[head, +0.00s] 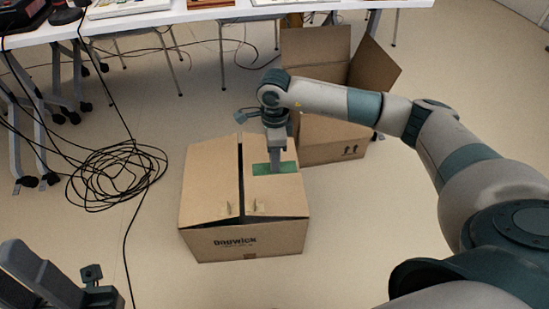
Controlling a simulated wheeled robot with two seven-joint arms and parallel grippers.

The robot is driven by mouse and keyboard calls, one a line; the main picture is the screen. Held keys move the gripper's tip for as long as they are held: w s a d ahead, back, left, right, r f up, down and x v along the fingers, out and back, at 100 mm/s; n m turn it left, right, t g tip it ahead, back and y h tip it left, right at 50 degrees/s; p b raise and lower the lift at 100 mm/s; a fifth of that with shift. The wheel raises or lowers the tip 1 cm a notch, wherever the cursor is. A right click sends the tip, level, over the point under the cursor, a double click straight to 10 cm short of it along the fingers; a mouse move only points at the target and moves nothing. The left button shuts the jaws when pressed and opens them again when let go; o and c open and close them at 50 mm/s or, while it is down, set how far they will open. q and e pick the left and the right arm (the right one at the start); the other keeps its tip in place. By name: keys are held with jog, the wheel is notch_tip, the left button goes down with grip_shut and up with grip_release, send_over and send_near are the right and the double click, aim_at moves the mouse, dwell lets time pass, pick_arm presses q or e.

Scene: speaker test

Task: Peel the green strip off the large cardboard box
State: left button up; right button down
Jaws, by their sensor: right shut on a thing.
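The large cardboard box (212,195) stands on the floor in the middle of the head view, its top flaps nearly closed with a dark gap between them. The green strip (262,169) lies on the box's right top flap, toward the back. My right gripper (276,170) comes down from above onto the strip and is shut on it; its fingertips partly hide the strip. The strip looks flat against the flap; I cannot tell whether any edge is lifted. Part of my left arm (92,285) shows at the bottom left, and the state of its gripper cannot be made out.
An open cardboard box (330,150) stands right behind the large box. A coil of black cable (115,175) lies on the floor at the left. White tables (190,14) with wheeled legs and chairs line the back. The floor in front is clear.

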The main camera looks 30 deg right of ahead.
jog(key=shift+r+p, duration=0.3)
jog(key=shift+r, duration=0.2)
notch_tip(320, 180, up, 8)
jog(key=p, duration=0.4)
jog(key=shift+p, duration=0.4)
dwell(0.4)
jog(key=shift+a, duration=0.1)
dwell(0.5)
